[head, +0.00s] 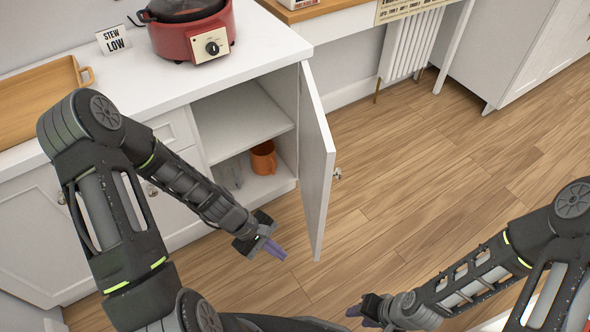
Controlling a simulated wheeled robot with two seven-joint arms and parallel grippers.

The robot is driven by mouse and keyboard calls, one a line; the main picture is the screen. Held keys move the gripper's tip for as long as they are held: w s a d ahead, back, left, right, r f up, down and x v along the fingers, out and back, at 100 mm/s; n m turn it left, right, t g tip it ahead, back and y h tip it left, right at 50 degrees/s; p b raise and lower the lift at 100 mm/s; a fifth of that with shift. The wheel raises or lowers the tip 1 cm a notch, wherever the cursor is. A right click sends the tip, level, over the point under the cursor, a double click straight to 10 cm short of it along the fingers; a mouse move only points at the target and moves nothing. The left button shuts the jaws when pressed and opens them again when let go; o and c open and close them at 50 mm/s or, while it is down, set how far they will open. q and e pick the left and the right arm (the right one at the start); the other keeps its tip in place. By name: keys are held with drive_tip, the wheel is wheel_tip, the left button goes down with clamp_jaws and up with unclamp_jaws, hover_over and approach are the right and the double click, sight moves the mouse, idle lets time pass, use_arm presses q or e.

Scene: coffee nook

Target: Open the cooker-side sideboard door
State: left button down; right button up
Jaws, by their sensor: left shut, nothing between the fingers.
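The sideboard (257,71) is white and stands along the left and back. Its door (315,165) under the red cooker (190,32) stands wide open, swung out to the right, with a small metal knob (337,174) on its outer face. My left gripper (276,249) is shut and empty, in front of the open compartment and left of the door's free edge, apart from it. My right gripper (361,314) is low at the bottom of the view, away from the door. Its fingers are small and partly hidden.
Inside the open compartment are a shelf (240,125), an orange mug (264,158) and a clear glass (233,174). The wooden floor (430,170) to the right is clear.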

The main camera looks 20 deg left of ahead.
use_arm(q)
drive_tip(key=w+a+r+n+t+h+b, duration=0.2)
drive_tip(key=w+a+r+n+h, duration=0.1)
drive_tip(key=r, duration=0.4)
drive_tip(key=w+a+r+n+t+h+b, duration=0.2)
drive_tip(key=w+a+r+n+h, duration=0.1)
drive_tip(key=r, duration=0.4)
drive_tip(key=w+a+r+n+t+h+b, duration=0.3)
drive_tip(key=r+n, duration=0.1)
drive_tip(key=r, duration=0.4)
drive_tip(key=shift+w+a+h, duration=0.3)
drive_tip(key=shift+w, duration=0.1)
drive_tip(key=shift+d+f, duration=0.1)
drive_tip(key=shift+d, duration=0.05)
drive_tip(key=b, duration=0.5)
approach(322, 155)
drive_tip(key=x, duration=0.6)
drive_tip(key=shift+d, duration=0.45)
